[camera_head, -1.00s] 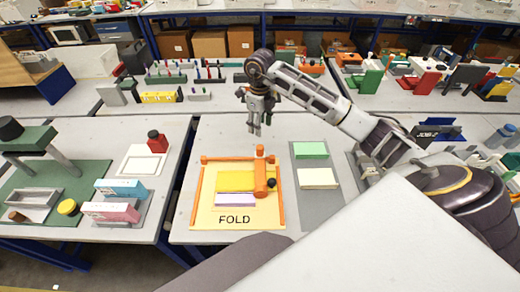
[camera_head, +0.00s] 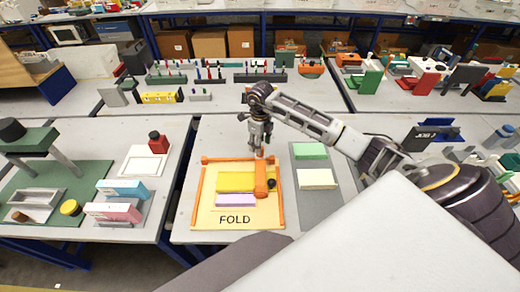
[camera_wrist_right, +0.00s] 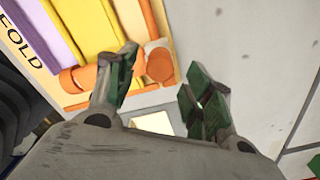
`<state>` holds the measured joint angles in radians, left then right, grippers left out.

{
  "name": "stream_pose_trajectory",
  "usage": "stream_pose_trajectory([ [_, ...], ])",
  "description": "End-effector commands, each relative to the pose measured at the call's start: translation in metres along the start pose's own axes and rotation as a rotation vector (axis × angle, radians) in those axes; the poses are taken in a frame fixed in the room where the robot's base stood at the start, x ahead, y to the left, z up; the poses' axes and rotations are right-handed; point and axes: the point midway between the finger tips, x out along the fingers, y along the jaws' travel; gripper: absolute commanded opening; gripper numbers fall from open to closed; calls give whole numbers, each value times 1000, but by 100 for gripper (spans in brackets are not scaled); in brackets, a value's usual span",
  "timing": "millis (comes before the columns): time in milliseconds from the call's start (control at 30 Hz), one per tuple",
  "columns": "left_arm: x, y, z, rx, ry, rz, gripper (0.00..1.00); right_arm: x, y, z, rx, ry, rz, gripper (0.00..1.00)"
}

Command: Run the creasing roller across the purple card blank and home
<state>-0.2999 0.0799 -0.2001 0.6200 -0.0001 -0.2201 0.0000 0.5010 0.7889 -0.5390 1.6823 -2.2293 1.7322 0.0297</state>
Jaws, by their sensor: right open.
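The orange creasing roller (camera_head: 261,178) stands across the right part of the yellow plate (camera_head: 233,181) on the FOLD board (camera_head: 207,216). Its orange knob (camera_wrist_right: 160,65) shows in the right wrist view. The purple card blank (camera_head: 235,200) lies along the plate's front side; it also shows in the right wrist view (camera_wrist_right: 45,35). My right gripper (camera_head: 258,144) is open and empty at the roller's back end. In the wrist view its fingers (camera_wrist_right: 163,92) are apart, with the knob beyond and between their tips. Contact with the knob cannot be told. My left gripper is not in view.
A grey tray (camera_head: 336,205) with green cards (camera_head: 310,150) and cream cards (camera_head: 317,178) is right of the board. A black knob (camera_head: 272,183) sits at the board's right side. A left table holds a green press (camera_head: 28,139) and pink and blue blocks.

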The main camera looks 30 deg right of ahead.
Motion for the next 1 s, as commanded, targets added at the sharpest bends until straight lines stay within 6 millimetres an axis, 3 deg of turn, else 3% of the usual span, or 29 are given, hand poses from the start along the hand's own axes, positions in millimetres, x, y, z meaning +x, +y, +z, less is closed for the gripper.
stream_pose_trajectory([
  [300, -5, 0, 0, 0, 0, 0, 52, 35, 0, -1, 1, 2, 1, 51],
  [767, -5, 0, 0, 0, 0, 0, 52, 43, 0, 0, 0, 0, 0, 51],
  [1000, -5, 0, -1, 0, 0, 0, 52, 43, 0, 0, 0, 0, 0, 22],
])
